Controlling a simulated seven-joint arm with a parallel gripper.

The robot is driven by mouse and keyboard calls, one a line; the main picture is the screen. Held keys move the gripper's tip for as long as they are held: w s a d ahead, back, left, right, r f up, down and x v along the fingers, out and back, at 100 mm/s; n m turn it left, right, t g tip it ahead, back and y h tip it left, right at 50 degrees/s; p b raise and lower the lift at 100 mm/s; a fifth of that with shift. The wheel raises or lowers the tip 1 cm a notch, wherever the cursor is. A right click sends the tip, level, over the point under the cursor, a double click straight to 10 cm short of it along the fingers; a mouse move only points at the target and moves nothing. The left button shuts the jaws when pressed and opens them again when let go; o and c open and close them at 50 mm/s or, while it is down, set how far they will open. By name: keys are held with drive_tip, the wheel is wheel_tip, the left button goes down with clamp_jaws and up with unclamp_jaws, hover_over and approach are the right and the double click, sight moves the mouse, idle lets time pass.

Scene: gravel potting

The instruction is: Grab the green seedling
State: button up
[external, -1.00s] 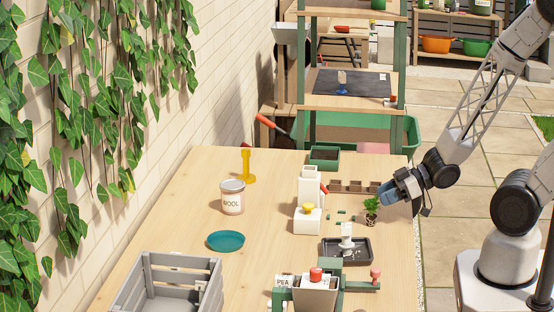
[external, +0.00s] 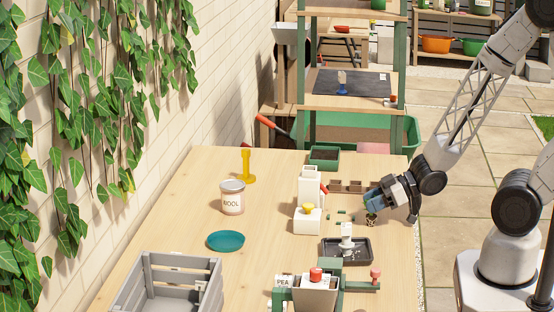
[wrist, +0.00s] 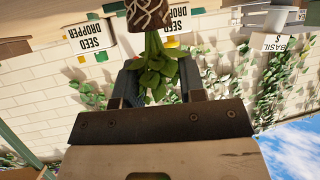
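The green seedling (wrist: 157,68) has broad leaves and a brown root ball wrapped in a pale net (wrist: 148,14). In the wrist view it hangs between my two fingers, root ball beyond the fingertips. My gripper (wrist: 158,78) is open, one finger on each side of the leaves. Whether a finger brushes a leaf I cannot tell. In the external view my gripper (external: 378,202) is low over the table's right side. It hides the leaves, and only the seedling's lower part (external: 371,219) shows below it.
A row of brown pots (external: 346,186) lies just left of my gripper. A dark tray (external: 358,250) with a white piece stands in front. A white dispenser with a yellow top (external: 307,219) and a labelled tin (external: 232,199) stand further left. The table's right edge is close.

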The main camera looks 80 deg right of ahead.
clamp_jaws()
drive_tip(key=shift+r, duration=0.15)
idle(0.4)
drive_tip(key=shift+r, duration=4.9)
